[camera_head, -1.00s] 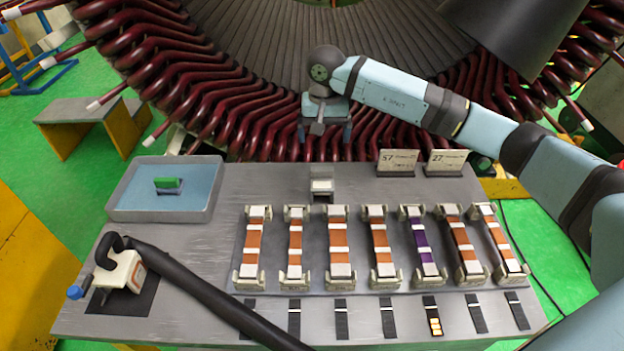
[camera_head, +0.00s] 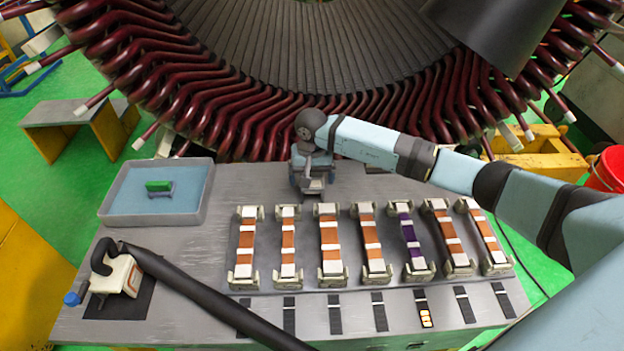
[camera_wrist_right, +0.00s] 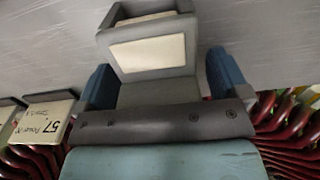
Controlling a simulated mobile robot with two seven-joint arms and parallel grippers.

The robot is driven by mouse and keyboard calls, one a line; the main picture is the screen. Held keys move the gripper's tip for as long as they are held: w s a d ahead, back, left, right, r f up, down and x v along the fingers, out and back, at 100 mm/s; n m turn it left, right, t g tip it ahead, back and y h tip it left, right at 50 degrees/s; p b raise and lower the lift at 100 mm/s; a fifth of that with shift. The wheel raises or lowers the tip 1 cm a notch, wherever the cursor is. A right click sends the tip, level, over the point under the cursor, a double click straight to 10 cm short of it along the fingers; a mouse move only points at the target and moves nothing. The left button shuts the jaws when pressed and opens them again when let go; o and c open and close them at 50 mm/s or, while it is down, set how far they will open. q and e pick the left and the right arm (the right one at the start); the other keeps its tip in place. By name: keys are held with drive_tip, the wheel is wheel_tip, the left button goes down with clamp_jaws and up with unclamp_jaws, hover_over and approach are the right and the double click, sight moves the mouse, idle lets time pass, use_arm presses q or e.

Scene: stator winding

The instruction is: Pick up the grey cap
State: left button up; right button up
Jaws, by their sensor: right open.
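A small grey box-like piece with a cream face (camera_wrist_right: 148,52) fills the upper middle of the right wrist view; I take it to be the grey cap. It sits on the grey bench, and in the head view my gripper covers most or all of it. My right gripper (camera_head: 313,187) hangs over the back middle of the bench. In the right wrist view its blue fingers are spread, one on each side of the grey piece. I cannot tell whether they touch it. My left gripper is not in view.
A row of wrapped bars in holders (camera_head: 330,245) stands just in front. A blue-lined tray (camera_head: 120,213) with a green block (camera_head: 159,187) is at left. A black hose (camera_head: 200,300) runs from a white device (camera_head: 117,275). Dark red stator coils (camera_head: 215,110) rise behind.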

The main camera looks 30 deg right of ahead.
drive_tip(key=shift+f, duration=0.15)
drive_tip(key=c, duration=1)
drive_tip(key=shift+c, duration=0.2)
